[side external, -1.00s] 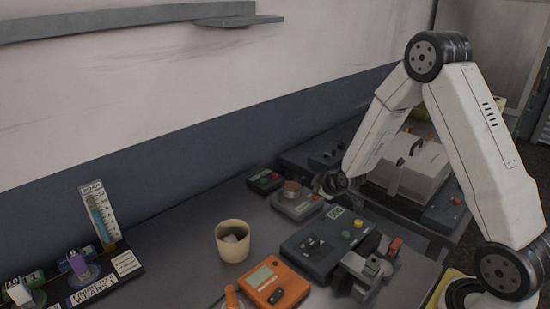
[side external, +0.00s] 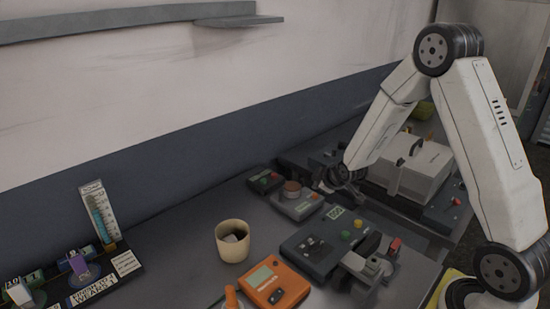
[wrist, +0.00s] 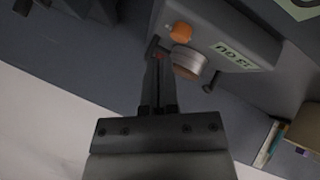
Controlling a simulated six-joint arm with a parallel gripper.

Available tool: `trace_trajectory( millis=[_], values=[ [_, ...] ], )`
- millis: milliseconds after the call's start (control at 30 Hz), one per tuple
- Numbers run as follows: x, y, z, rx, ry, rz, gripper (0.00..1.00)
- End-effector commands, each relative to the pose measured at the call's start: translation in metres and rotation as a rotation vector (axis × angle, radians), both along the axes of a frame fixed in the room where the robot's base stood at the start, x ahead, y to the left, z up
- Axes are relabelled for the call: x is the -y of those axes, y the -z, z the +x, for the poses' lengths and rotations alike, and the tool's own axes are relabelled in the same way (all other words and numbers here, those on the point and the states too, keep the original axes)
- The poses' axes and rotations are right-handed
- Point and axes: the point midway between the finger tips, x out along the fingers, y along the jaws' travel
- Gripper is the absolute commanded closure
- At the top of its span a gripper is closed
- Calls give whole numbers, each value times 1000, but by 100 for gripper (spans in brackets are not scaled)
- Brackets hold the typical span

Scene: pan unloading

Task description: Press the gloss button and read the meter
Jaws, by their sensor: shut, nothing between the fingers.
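The gloss meter (side external: 298,205) is a small grey box with an orange button and a round copper-brown disc on a pale stub. The wrist view shows its orange button (wrist: 181,32), the disc (wrist: 187,62) and a pale green display (wrist: 237,57). The display appears upside down and seems to read "13 GU"; the digits are small and blurred. My gripper (wrist: 155,48) is shut and empty, its tips close beside the meter and a little apart from the button in the picture. In the side view my gripper (side external: 322,186) is just right of the meter.
A dark box (side external: 265,181) stands behind the meter. A dark instrument with a display (side external: 316,250), an orange handheld meter (side external: 268,285) and a beige cup (side external: 232,243) stand in front. A white lidded case (side external: 412,165) is at right.

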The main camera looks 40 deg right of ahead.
Motion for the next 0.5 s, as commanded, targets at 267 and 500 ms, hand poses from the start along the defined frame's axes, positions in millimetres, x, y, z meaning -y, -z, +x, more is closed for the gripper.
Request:
trace_trajectory(
  millis=[267,500],
  values=[
    [0,-19,0,1,0,0,100],
    [0,-36,0,2,-1,0,100]
  ],
)
